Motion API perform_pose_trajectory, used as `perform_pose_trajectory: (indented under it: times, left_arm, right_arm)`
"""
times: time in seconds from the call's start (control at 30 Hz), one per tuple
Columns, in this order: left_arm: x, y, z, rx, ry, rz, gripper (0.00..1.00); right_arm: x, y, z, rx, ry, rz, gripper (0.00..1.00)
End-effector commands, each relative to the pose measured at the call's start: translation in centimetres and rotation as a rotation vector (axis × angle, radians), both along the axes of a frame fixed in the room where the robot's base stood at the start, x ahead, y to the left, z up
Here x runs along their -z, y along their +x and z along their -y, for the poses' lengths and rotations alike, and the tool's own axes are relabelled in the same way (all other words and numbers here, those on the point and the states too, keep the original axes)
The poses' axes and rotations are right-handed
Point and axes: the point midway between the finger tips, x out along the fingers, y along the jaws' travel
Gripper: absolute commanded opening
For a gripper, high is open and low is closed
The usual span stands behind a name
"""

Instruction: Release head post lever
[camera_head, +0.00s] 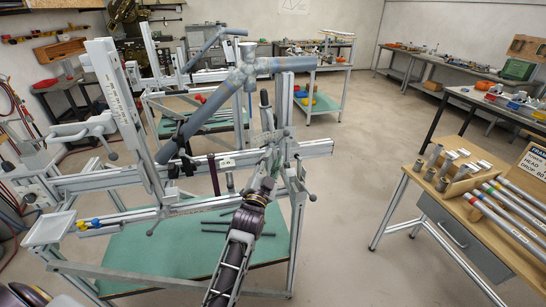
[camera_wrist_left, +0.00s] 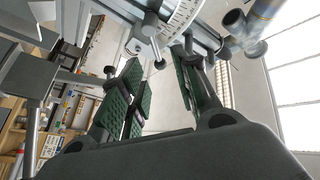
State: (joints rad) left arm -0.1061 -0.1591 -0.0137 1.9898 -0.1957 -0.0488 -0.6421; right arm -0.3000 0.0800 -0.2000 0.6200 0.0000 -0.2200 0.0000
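The frame jig (camera_head: 110,180) stands on the left and middle of the head view and holds grey frame tubes (camera_head: 225,95). My left gripper (camera_head: 270,150) is at the jig's right end, near the head tube post. In the left wrist view its green-padded fingers (camera_wrist_left: 160,85) stand well apart with nothing gripped. A short lever with a dark knob (camera_wrist_left: 158,63) shows just beyond and between the fingertips, below a white graduated dial (camera_wrist_left: 186,16). Another ball-ended lever (camera_head: 311,196) hangs at the jig's right side. I cannot tell which one is the head post lever. My right gripper is not in view.
A wooden bench (camera_head: 480,215) with tubes and fittings stands at the right. A green lower shelf (camera_head: 180,255) with dark rods lies under the jig. The floor (camera_head: 355,150) between jig and bench is clear. Jig beams and posts crowd the left gripper.

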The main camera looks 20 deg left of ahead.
Motion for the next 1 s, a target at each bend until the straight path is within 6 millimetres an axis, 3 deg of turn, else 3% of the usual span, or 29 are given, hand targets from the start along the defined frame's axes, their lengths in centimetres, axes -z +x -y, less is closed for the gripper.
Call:
perform_pose_trajectory:
  times: [0.4,1.0]
  left_arm:
    - [0.8,-2.7,0.1,-0.001,0.000,-0.001,0.31]
    - [0.8,-3.0,0.1,0.000,0.000,0.000,0.31]
  right_arm:
    - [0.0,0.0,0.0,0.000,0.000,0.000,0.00]
    - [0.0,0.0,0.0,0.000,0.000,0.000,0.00]
